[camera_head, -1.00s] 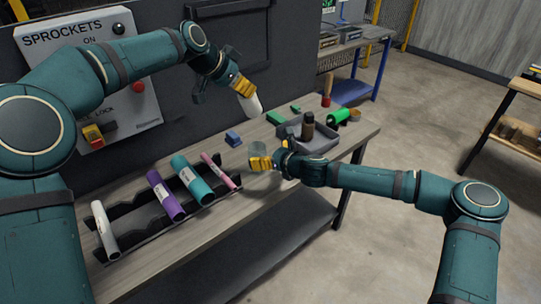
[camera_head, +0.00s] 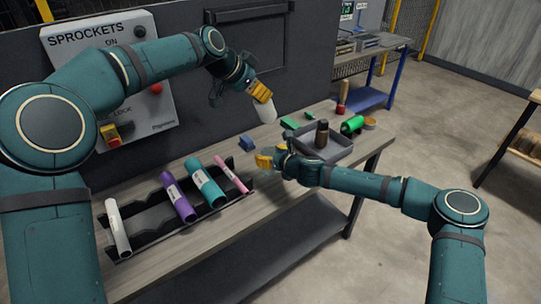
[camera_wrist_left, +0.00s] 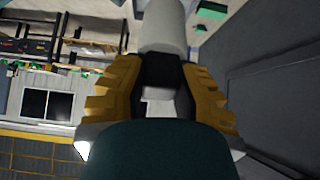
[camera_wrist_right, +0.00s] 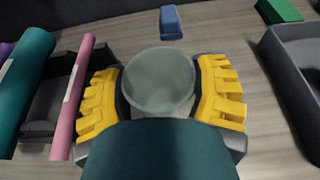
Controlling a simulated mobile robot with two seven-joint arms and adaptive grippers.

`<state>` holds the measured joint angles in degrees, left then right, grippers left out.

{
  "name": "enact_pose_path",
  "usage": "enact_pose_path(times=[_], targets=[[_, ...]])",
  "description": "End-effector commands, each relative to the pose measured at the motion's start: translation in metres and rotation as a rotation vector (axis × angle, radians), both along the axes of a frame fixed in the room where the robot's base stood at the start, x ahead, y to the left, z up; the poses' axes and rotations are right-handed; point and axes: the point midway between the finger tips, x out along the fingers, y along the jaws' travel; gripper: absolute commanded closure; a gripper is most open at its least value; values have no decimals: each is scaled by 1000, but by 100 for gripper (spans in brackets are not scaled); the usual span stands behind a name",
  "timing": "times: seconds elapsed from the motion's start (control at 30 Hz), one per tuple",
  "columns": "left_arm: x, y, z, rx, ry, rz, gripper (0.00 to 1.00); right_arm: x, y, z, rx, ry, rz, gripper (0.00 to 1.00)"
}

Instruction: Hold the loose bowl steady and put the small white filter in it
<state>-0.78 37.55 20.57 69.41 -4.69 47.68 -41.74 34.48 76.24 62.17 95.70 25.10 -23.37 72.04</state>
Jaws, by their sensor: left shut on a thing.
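The small white filter (camera_head: 266,111) is a white cylinder held by my left gripper (camera_head: 259,92), which is shut on it and raised above the table. In the left wrist view the filter (camera_wrist_left: 164,28) sticks out between the yellow fingers. The loose bowl (camera_wrist_right: 158,80) is round, pale grey-green and see-through; in the right wrist view it lies between the fingers of my right gripper (camera_wrist_right: 160,88). The fingers are spread wide at the bowl's two sides, touching or nearly touching. In the head view the right gripper (camera_head: 269,158) is low at the table and largely hides the bowl.
A rack (camera_head: 150,214) with white, purple, teal and pink rolls stands left of the bowl. A small blue block (camera_head: 246,142) lies behind it. A grey tray (camera_head: 337,150) with a dark bottle (camera_head: 322,134) stands to the right, with green pieces (camera_head: 290,122) near it.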

Motion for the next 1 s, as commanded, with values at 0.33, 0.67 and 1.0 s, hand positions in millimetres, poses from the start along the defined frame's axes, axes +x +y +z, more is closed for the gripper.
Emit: enact_pose_path(times=[0.33,0.67,1.0], targets=[[0,0,-6,-1,1,0,100,0,0,0,0,0,0,75],[0,0,-27,0,2,1,100,0,0,0,1,-1,0,75],[0,0,-48,0,1,-1,100,0,0,0,1,-1,0,75]])
